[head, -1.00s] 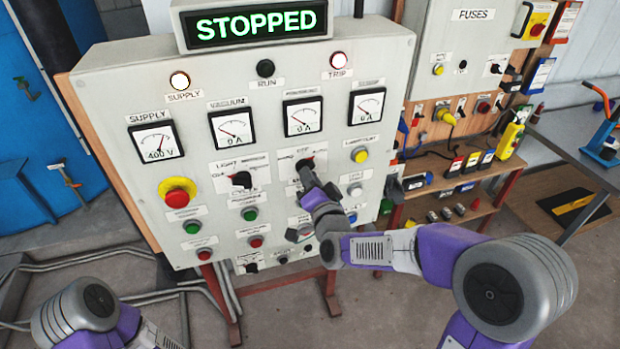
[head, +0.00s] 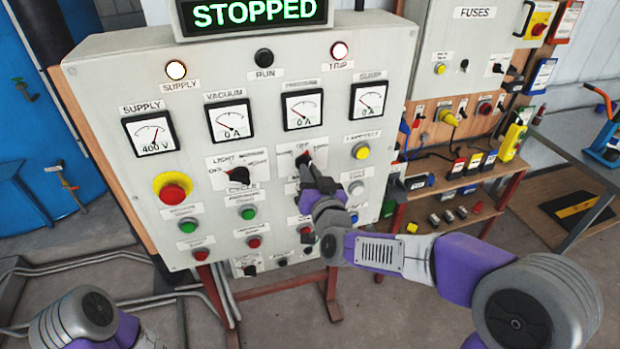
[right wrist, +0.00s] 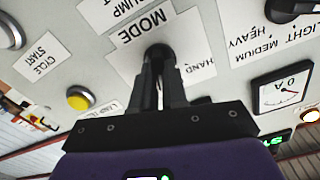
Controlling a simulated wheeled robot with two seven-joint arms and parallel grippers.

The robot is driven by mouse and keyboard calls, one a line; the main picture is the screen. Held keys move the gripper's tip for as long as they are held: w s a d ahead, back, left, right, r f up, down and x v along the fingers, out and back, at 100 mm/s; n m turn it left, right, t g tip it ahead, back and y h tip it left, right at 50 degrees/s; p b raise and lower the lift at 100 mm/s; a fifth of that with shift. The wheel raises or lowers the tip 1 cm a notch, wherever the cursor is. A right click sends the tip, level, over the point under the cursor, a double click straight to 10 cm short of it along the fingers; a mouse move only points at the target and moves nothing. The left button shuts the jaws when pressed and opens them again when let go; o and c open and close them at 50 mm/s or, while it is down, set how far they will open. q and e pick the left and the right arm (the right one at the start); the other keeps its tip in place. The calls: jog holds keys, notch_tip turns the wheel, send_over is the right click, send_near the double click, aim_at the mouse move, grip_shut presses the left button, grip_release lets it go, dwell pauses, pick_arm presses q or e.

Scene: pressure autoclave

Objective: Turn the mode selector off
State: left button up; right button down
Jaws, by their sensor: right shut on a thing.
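The mode selector (head: 306,157) is a dark knob with a bit of red on the grey control panel (head: 290,70), right of the light selector. In the right wrist view, the dark selector knob (right wrist: 158,51) is beside the MODE label (right wrist: 141,27), with a HAND label (right wrist: 200,70) to its right. My right gripper (head: 309,168) is at the knob, and in the right wrist view its narrow fingers (right wrist: 160,72) are closed around it. The fingers hide part of the knob, so its exact pointing is unclear. My left arm shows at lower left, without its gripper.
The light selector (head: 238,175) is close on the left. Several buttons surround the mode selector, including a yellow one (head: 361,152). A red emergency stop (head: 172,194) is at the panel's left.

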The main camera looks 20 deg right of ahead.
jog(key=shift+n, duration=1.5)
jog(key=c, duration=1.2)
grip_release()
jog(key=shift+o, duration=0.2)
jog(key=s, duration=0.7)
jog(key=shift+s+d+b, duration=0.15)
jog(key=shift+s+b, duration=0.15)
jog(key=shift+b, duration=0.05)
